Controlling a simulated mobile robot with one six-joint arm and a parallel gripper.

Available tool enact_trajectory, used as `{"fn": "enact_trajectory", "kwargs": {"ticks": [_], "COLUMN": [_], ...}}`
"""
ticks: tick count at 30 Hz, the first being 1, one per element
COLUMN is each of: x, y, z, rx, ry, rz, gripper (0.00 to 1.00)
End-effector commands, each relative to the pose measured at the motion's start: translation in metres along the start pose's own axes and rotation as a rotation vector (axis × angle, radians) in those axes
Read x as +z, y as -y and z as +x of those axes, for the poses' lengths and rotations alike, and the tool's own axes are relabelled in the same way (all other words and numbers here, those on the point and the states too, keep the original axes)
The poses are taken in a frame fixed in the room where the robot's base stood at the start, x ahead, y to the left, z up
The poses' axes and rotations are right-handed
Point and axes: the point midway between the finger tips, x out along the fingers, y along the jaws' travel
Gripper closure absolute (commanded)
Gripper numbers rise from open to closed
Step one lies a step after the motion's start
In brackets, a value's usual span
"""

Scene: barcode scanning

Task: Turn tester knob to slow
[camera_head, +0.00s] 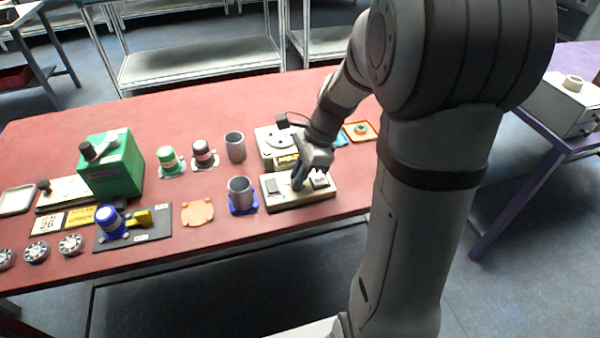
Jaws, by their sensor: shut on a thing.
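The tester looks to be the low beige box (290,202) near the front edge of the red table, right of the middle. A dark flat panel shows on its left part and a small grey part on its right. My gripper (298,184) reaches down onto the middle of this box from behind, fingers close together. It is shut on what looks to be the tester knob, which the fingers hide. I cannot read the knob's setting or any labels.
A grey cup in a blue holder (243,208) stands just left of the tester. A cream device with a round plate (268,153) stands behind it. A green machine (121,175) stands farther left. The red table (345,198) is bare right of the tester.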

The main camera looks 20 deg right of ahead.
Motion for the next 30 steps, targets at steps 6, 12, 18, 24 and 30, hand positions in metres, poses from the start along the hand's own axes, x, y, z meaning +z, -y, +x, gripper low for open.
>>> {"fn": "enact_trajectory", "kwargs": {"ticks": [6,12,18,24,30], "x": [-0.0002,-0.0003,0.0001,0.0005,0.0012], "y": [0.0,0.0002,0.0007,0.0017,0.0028], "z": [-0.0003,-0.0006,-0.0017,-0.0029,-0.0027], "rx": [0.0,0.003,0.028,0.081,0.152], "ry": [0.0,0.0,0.0,0.0,0.001], "rz": [0.0,-0.008,-0.065,-0.192,-0.362], "gripper": [1.0,1.0,1.0,1.0,1.0]}}
